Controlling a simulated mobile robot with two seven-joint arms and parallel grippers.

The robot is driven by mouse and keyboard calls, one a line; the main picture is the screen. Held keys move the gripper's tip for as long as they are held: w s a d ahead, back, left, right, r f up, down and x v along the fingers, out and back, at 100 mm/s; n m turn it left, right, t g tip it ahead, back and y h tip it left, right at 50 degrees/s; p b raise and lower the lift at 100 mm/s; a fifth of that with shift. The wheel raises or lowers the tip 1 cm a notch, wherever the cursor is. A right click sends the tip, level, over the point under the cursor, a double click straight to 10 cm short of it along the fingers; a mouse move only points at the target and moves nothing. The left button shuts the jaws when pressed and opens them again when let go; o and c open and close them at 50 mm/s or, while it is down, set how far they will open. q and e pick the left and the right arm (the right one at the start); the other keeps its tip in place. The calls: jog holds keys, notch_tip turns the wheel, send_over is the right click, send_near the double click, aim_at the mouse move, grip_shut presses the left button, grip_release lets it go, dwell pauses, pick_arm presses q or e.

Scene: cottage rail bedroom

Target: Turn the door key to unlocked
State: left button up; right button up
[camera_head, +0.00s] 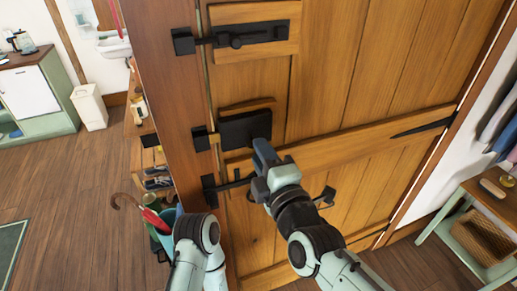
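The wooden plank door (345,75) fills the middle of the head view and carries a black lock box (244,129) near its left edge. My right gripper (261,151) is just below and to the right of the lock box, its fingers pointing up toward it. Its fingers look close together, but I cannot tell whether they are open or shut, or whether they touch anything. I cannot make out the door key; the gripper covers the area below the lock box. My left arm (196,240) shows low in front of the door frame, with its gripper not visible.
A black bolt (236,38) crosses the door's upper left, and another black fitting (213,188) sits lower down. An umbrella (150,215) stands in a holder at the left of the door frame. A green side table (462,205) with a basket is at right. The left floor (65,170) is mostly clear.

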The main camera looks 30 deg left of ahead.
jog(key=shift+x, duration=1.05)
grip_shut()
